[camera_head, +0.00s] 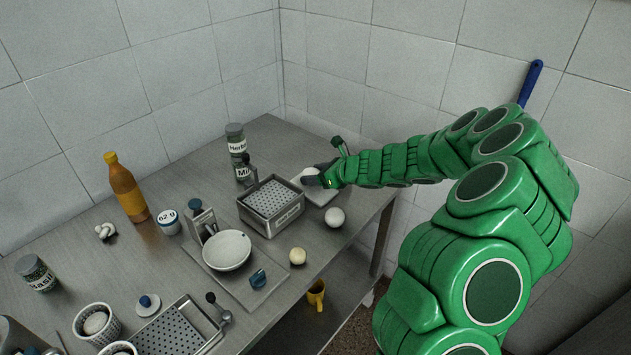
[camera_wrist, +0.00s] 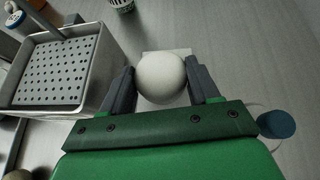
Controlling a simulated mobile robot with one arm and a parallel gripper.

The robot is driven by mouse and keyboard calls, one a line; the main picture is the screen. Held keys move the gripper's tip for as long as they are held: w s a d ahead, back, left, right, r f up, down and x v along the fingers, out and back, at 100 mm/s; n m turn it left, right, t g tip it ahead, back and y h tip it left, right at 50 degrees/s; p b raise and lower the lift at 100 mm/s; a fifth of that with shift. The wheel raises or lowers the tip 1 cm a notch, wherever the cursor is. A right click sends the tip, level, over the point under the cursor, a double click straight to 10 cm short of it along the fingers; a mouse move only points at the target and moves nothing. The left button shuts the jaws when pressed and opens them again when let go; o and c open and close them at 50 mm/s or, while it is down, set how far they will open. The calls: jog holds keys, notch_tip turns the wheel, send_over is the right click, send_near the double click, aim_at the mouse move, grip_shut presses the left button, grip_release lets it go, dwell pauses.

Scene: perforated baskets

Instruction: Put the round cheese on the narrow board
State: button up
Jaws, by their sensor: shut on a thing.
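The round cheese looks like a white ball; it is between my fingers in the wrist view (camera_wrist: 161,78) and shows as a small white patch in the head view (camera_head: 308,172). My gripper (camera_head: 315,180) is shut on it; both dark fingers flank the ball in the wrist view (camera_wrist: 161,88). A pale flat board (camera_head: 324,194), apparently the narrow board, lies under and beside my gripper near the table's right edge. Its pale edge (camera_wrist: 181,51) shows behind the ball in the wrist view. Whether the ball touches the board is hidden.
A perforated metal box (camera_head: 271,207) stands close left of my gripper. A white ball (camera_head: 335,217) and a cream ball (camera_head: 297,256) lie on the table nearer the front. Stacked jars (camera_head: 238,152) stand behind the box. A white bowl (camera_head: 227,250) stands farther left.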

jog(key=shift+f, duration=1.25)
jog(key=shift+f, duration=0.15)
jog(key=o, duration=1.1)
jog(key=shift+v, duration=6.1)
